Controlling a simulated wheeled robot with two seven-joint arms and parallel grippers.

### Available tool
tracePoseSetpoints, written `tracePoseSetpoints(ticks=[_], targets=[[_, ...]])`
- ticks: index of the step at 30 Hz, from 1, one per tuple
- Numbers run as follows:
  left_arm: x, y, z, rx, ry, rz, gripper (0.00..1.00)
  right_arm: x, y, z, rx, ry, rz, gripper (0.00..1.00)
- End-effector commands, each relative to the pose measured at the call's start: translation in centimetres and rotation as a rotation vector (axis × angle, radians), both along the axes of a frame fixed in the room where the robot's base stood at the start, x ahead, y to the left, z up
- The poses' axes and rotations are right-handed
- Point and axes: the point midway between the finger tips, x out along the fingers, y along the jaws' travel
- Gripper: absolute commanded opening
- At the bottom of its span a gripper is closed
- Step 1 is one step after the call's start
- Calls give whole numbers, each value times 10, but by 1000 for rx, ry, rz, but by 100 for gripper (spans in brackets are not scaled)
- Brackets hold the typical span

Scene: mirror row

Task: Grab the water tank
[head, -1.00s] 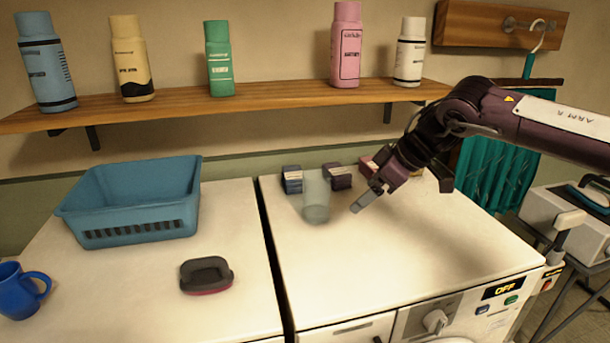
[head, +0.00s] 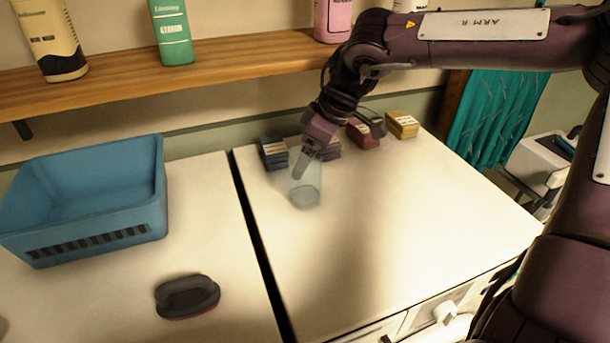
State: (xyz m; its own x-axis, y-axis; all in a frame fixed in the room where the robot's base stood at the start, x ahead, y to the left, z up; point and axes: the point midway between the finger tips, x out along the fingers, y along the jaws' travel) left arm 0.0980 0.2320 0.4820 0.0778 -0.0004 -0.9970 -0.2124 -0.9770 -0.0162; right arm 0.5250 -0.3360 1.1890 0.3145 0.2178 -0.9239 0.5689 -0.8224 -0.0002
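A clear, pale cylinder, which looks like the water tank (head: 306,190), stands upright on the white machine top on the right, near its back left corner. My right gripper (head: 303,166) reaches down from above, its finger overlapping the upper part of the tank in the head view. I cannot tell whether the finger is inside the tank, in front of it or touching it. Only one finger shows clearly, so the opening between the fingers is hidden. My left gripper is out of view.
Several small boxes (head: 273,154) stand along the back, close behind the tank. A blue basket (head: 95,215) and a dark brush (head: 188,296) are on the left top. A wooden shelf (head: 230,55) with bottles overhangs the back. The right top's front is clear.

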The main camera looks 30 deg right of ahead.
Motion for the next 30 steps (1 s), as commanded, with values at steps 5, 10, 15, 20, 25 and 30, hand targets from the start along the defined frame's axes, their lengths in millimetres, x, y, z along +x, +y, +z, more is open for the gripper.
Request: tracePoseSetpoints(ticks=[5,10,15,20,25,30], targets=[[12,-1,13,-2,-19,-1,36,8,5,-18,0,4,1,91],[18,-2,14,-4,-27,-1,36,10,6,-25,0,-1,0,91],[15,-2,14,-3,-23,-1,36,10,6,-25,-1,-2,1,89],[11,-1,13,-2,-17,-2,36,10,6,-25,-1,-2,1,68],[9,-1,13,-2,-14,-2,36,10,6,-25,-1,-2,1,46],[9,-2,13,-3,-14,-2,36,10,6,-25,-1,-2,1,25]])
